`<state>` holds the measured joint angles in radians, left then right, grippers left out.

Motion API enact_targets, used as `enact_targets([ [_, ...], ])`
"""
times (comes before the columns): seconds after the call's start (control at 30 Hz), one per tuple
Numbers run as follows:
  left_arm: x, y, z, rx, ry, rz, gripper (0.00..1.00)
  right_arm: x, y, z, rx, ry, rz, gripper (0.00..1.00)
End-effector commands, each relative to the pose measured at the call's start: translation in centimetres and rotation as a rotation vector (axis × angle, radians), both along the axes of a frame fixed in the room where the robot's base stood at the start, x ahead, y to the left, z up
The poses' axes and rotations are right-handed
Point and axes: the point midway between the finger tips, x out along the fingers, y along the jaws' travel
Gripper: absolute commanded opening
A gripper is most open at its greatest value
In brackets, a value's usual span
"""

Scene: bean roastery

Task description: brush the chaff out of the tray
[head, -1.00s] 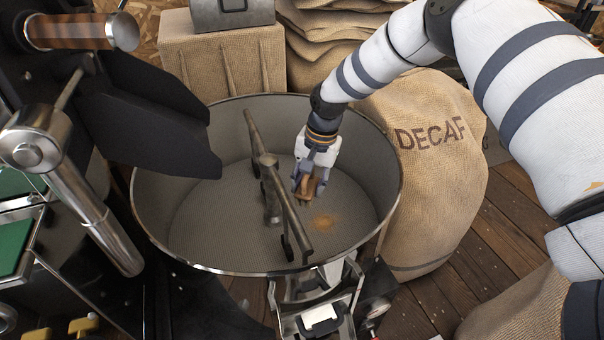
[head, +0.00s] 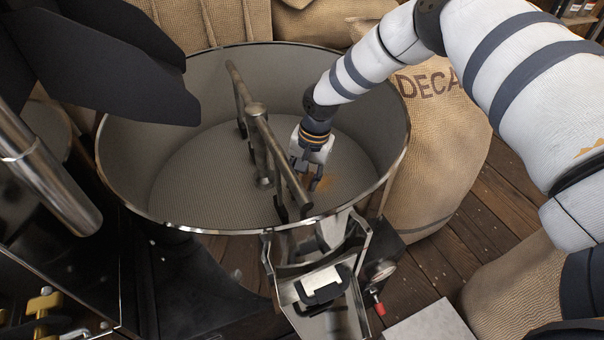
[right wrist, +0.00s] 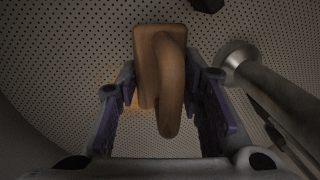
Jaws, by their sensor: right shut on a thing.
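The round perforated cooling tray (head: 195,185) fills the middle of the head view, with a metal stirring arm (head: 262,135) across it. My right gripper (head: 314,183) reaches down inside, right of the stirring arm. It is shut on a wooden-handled brush (right wrist: 158,65), seen from above in the right wrist view; the gripper mostly hides it in the head view. A faint tan patch of chaff (right wrist: 112,92) shows left of the brush in the right wrist view. My left gripper is out of view.
A metal chute (head: 312,292) with a black-and-white handle is at the tray's front rim. The stirring arm stands close to my right gripper. A DECAF sack (head: 440,150) stands right of the tray. Dark machine parts (head: 100,70) overhang the tray at upper left.

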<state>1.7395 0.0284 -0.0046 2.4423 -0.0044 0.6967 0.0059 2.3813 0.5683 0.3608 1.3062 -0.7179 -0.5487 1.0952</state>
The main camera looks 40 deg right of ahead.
Motion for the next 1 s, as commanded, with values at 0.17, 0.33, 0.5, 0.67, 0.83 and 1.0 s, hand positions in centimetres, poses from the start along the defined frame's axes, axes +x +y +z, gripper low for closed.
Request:
enact_targets([
  [0.17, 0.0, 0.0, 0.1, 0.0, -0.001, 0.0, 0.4, 0.1, 0.0, 0.2, 0.0, -0.002, 0.0, 0.12],
  [0.33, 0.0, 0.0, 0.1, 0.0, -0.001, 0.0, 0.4, 0.1, 0.0, 0.2, 0.0, -0.002, 0.0, 0.12],
  [0.5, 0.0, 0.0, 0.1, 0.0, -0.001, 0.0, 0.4, 0.1, 0.0, 0.1, 0.0, -0.002, 0.0, 0.12],
  [0.67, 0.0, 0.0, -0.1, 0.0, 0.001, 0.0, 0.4, 0.0, 0.0, -0.2, 0.001, -0.001, 0.0, 0.12],
  [0.83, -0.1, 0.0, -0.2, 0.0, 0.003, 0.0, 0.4, 0.0, 0.0, -0.6, 0.001, -0.001, 0.0, 0.12],
  [1.0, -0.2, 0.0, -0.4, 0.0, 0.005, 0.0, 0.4, 0.0, 0.0, -0.9, 0.001, -0.001, 0.0, 0.12],
])
